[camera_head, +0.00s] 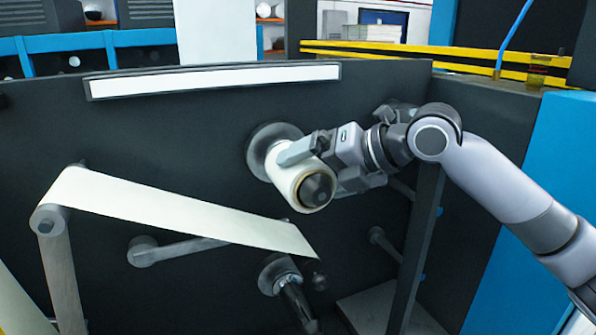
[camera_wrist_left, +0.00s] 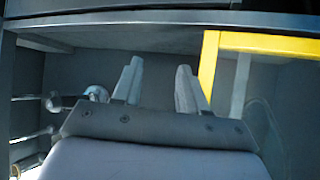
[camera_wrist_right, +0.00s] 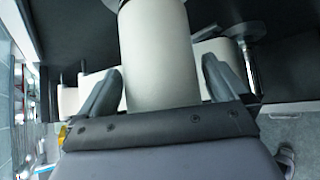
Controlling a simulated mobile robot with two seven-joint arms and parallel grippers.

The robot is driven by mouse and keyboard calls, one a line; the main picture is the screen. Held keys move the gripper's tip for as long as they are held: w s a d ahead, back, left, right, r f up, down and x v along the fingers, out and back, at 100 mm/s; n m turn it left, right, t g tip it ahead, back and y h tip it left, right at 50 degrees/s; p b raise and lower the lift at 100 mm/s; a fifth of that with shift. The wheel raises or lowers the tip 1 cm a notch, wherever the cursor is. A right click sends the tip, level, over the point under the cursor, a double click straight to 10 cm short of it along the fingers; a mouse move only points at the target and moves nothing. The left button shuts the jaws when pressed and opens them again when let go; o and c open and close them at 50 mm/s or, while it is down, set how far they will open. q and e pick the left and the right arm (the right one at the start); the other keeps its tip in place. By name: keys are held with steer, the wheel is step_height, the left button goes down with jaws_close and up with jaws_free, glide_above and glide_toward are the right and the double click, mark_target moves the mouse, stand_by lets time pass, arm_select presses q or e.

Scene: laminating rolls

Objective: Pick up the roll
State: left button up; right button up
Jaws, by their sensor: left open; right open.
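The white roll (camera_head: 288,180) sits on a spindle on the machine's dark panel, its dark core end facing out. My right gripper (camera_head: 312,172) reaches it from the right, one finger across its upper side and the other partly hidden at its lower right. In the right wrist view the roll (camera_wrist_right: 160,50) lies between the two spread fingers (camera_wrist_right: 160,66), with a visible gap on each side. My left gripper (camera_wrist_left: 158,68) is open and empty in the left wrist view, below a dark edge; it is outside the head view.
A white web strip (camera_head: 170,207) slants from the left roller (camera_head: 48,218) down across the panel. A lower spindle (camera_head: 277,272) and a bar (camera_head: 185,249) stick out below. A yellow frame (camera_wrist_left: 210,62) stands close to the right of my left gripper.

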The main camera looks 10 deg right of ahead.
steer(key=shift+x, duration=1)
steer(key=shift+c, duration=0.3)
steer(key=c, duration=1)
steer(key=shift+r, duration=0.1)
steer(key=s+d+b, duration=0.1)
steer(key=s, duration=0.5)
steer(key=s+d+b, duration=0.1)
steer(key=s, duration=0.5)
steer(key=s+d+b, duration=0.1)
steer(key=s, duration=0.4)
steer(key=shift+s+d, duration=0.2)
steer(key=shift+s, duration=0.2)
